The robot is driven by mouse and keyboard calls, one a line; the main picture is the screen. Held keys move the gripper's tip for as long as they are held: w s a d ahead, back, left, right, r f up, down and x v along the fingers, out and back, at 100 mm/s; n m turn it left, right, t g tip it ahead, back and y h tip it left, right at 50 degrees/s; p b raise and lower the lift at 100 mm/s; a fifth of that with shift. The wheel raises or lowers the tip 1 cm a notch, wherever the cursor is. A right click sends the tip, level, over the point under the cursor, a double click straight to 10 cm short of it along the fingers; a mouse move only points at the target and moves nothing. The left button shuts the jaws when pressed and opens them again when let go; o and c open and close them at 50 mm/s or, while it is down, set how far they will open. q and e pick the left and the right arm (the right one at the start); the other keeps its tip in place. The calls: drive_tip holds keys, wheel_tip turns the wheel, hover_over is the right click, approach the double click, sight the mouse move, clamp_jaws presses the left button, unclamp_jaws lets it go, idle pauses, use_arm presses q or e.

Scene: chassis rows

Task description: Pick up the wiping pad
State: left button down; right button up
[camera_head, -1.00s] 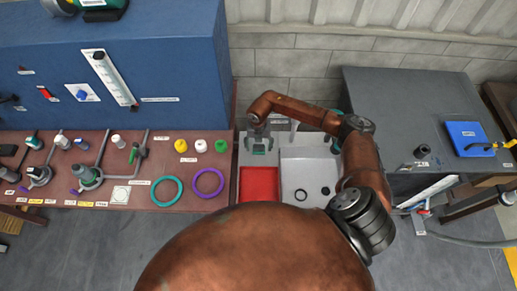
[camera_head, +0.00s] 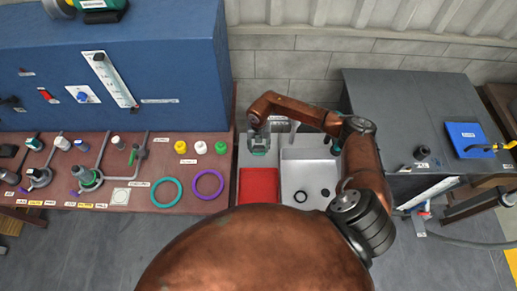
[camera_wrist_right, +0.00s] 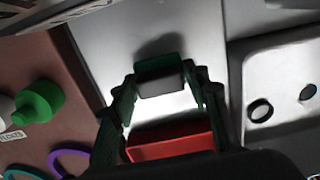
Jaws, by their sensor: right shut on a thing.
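The wiping pad (camera_wrist_right: 160,78), a small block with a green part and a grey face, sits between the fingertips of my right gripper (camera_wrist_right: 161,92) in the right wrist view. The gripper is shut on it. A dark shadow lies on the pale grey surface just beyond the pad; I cannot tell how far above the surface the pad is. In the head view my right gripper (camera_head: 259,148) is over the grey worktop, behind the red tray (camera_head: 258,184); the pad is small and hard to make out there. My left gripper is not in view.
A white sink-like basin (camera_head: 307,172) with a black ring and a dark round spot lies right of the red tray. The brown bench at left carries purple (camera_head: 208,184) and teal (camera_head: 167,192) rings and several capped bottles. A dark grey cabinet (camera_head: 410,110) stands at right.

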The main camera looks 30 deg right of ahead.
drive_tip(key=shift+r, duration=0.5)
drive_tip(key=s+r+b, duration=0.1)
drive_tip(key=s+r, duration=1)
drive_tip(key=s, duration=0.3)
drive_tip(key=shift+a+r+b, duration=0.25)
drive_tip(key=shift+a+b, duration=0.1)
drive_tip(key=o, duration=0.6)
drive_tip(key=shift+c, duration=0.2)
drive_tip(key=c, duration=0.4)
